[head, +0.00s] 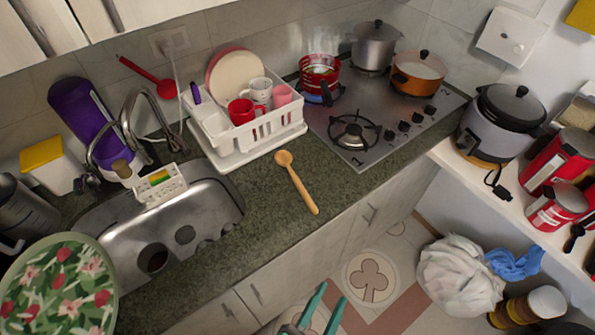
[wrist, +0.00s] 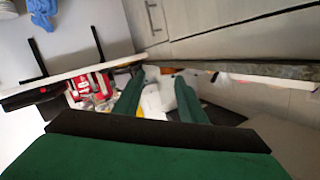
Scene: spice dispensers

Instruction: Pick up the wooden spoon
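The wooden spoon (head: 298,184) lies flat on the dark green countertop (head: 262,232), between the sink and the stove. Its bowl points toward the dish rack and its handle toward the counter's front edge. My gripper (head: 326,308) shows at the bottom of the head view, in front of the counter and apart from the spoon. Its two green fingers are spread with nothing between them. In the wrist view the green fingers (wrist: 158,98) are also apart, and the spoon is not seen there.
A white dish rack (head: 262,137) with cups and plates stands behind the spoon. The sink (head: 160,225) is to the left, and the stove (head: 365,128) with pots is to the right. A white bag (head: 458,275) sits on the floor at right. The counter around the spoon's handle is clear.

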